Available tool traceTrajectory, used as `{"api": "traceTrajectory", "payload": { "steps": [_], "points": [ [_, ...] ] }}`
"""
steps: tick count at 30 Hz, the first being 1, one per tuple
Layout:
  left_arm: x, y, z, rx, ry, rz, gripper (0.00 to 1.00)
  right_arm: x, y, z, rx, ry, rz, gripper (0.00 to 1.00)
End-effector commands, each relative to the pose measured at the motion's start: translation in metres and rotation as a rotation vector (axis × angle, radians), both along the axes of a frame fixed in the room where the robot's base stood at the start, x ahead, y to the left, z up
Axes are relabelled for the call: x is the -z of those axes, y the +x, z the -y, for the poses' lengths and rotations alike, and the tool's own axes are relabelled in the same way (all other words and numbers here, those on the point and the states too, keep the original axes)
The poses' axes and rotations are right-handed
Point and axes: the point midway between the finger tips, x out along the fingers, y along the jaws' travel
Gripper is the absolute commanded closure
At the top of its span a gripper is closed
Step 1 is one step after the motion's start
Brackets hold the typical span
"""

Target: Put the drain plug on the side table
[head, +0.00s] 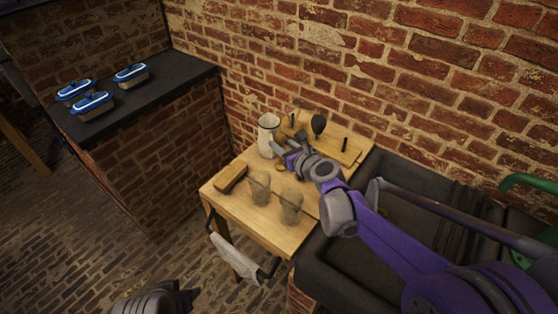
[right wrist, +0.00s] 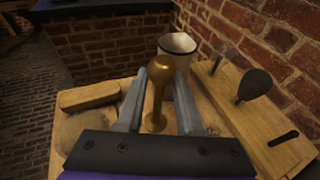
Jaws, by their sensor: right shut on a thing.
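The drain plug appears to be the brass piece (right wrist: 158,88) with a narrow stem and flared foot in the right wrist view. My right gripper (right wrist: 157,92) is shut on it, with one finger on each side. In the head view this gripper (head: 283,146) is over the back of the wooden side table (head: 265,226), beside the white jug. I cannot tell whether the plug's foot touches the tabletop. My left gripper (head: 186,298) shows only in part at the bottom edge of the head view, and its jaws are unclear.
The white jug (head: 267,136) stands close to my right gripper. A wooden block (head: 230,178) and two glass jars (head: 259,189) are on the table. A board with dark upright pieces (head: 346,153) is at the back. A dark sink (head: 400,200) adjoins on the right.

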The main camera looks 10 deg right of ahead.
Motion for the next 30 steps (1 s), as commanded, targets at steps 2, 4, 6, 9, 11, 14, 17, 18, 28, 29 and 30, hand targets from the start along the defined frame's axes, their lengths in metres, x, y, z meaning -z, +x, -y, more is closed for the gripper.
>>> {"api": "traceTrajectory", "payload": {
  "steps": [2,4,6,9,11,14,17,18,28,29,30],
  "points": [
    [0.001,0.0,0.0,0.0,0.0,-0.001,0.5,0.009,0.0,0.0,0.001,0.001,0.0,1.0],
    [0.001,0.0,0.0,0.0,0.0,-0.001,0.5,0.014,0.001,0.0,0.001,0.001,0.0,1.0],
    [0.002,-0.001,0.0,0.0,0.0,-0.001,0.5,0.022,0.0,0.0,0.001,0.001,0.0,1.0],
    [0.004,-0.001,0.0,0.0,0.0,-0.002,0.5,0.037,0.001,0.0,0.001,0.001,0.0,1.0],
    [0.004,-0.001,0.0,0.0,0.0,-0.002,0.5,0.045,0.001,0.0,0.001,0.001,0.0,1.0],
    [0.005,-0.001,0.0,0.0,0.0,-0.002,0.5,0.05,0.0,0.001,0.001,0.001,0.001,1.0],
    [0.004,-0.001,0.0,0.0,0.0,-0.002,0.5,0.05,0.0,0.001,0.001,0.001,0.001,1.0],
    [0.004,-0.001,0.0,0.0,0.0,-0.002,0.5,0.05,0.0,0.001,0.001,0.001,0.001,1.0],
    [0.008,-0.002,0.0,0.0,0.0,-0.004,0.5,0.054,0.0,0.001,0.001,0.0,0.0,0.46],
    [0.008,-0.002,0.0,0.0,0.0,-0.004,0.5,0.053,0.0,0.001,0.001,0.0,0.0,0.41],
    [0.007,-0.002,0.0,0.0,0.0,-0.004,0.5,0.053,0.0,0.0,0.001,0.0,0.0,0.34]
  ]
}}
